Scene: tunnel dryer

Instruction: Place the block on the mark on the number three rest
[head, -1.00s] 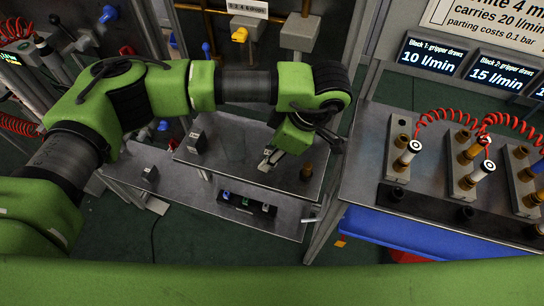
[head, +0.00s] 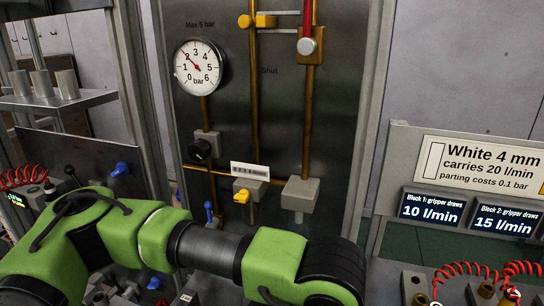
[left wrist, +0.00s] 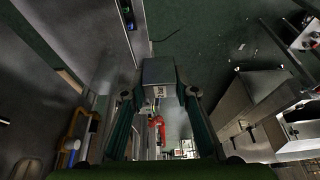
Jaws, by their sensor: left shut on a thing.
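My left gripper (left wrist: 159,94) shows in the left wrist view, with one dark finger on each side of a grey block (left wrist: 158,72). It is shut on the block, which has a small dark marking on its face, too small to read. In the head view my left arm crosses the bottom from the left, and the gripper and block lie below the picture edge. I cannot make out the number three rest or its mark in either view. My right gripper is in neither view.
A panel carries a pressure gauge (head: 199,67), a yellow valve (head: 243,196) and pipes. Displays (head: 431,207) and a "White 4 mm" sign (head: 483,165) stand at the right. Metal cylinders stand on a shelf (head: 62,102) at the left. Open green floor (left wrist: 205,40) shows in the wrist view.

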